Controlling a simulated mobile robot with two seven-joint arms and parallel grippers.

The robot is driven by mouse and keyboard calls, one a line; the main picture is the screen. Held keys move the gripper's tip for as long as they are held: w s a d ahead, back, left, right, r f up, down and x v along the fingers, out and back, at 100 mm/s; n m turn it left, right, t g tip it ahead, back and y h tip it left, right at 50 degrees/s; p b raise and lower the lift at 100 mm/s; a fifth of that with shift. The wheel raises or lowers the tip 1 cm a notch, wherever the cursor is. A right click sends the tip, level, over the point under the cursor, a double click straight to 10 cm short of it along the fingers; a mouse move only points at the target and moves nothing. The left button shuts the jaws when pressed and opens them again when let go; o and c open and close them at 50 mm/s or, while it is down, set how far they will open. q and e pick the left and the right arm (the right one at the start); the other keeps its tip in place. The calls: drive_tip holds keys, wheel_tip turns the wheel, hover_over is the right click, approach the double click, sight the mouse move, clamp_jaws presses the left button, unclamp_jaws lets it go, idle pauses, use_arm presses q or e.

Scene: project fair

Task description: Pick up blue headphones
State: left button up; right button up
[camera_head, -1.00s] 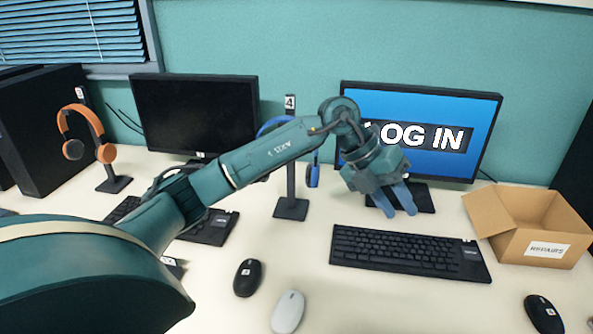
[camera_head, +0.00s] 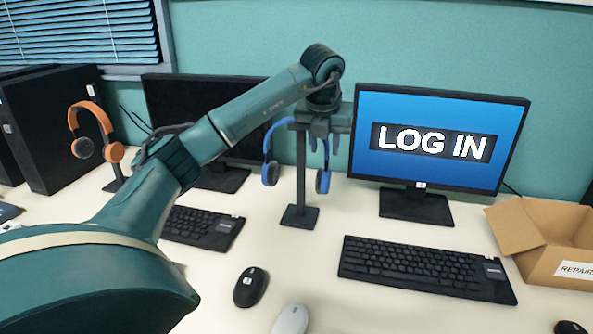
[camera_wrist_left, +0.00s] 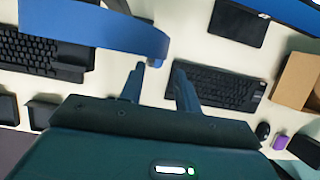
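The blue headphones (camera_head: 323,181) hang on a black stand (camera_head: 299,216) between the two monitors; both ear cups show, and the top of the headband is partly hidden by my left arm and gripper. My left gripper (camera_head: 323,148) is at headband height, just right of the stand's post, fingers pointing down. In the left wrist view the blue headband (camera_wrist_left: 95,28) runs across the upper left, close to the left fingertip. My left gripper's fingers (camera_wrist_left: 160,74) stand apart there, with nothing seen between them. I cannot tell if a finger touches the headphones. My right gripper is out of view.
Orange headphones (camera_head: 113,152) hang on a stand at left. The lit monitor (camera_head: 440,145) stands close right of the gripper, the dark monitor (camera_head: 160,105) behind the arm. A keyboard (camera_head: 425,268), a black mouse (camera_head: 250,287) and an open cardboard box (camera_head: 545,240) occupy the desk.

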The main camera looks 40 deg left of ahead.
sight(326, 164)
use_arm(q)
drive_tip(key=x, duration=0.5)
drive_tip(key=shift+w+f, duration=0.15)
clamp_jaws()
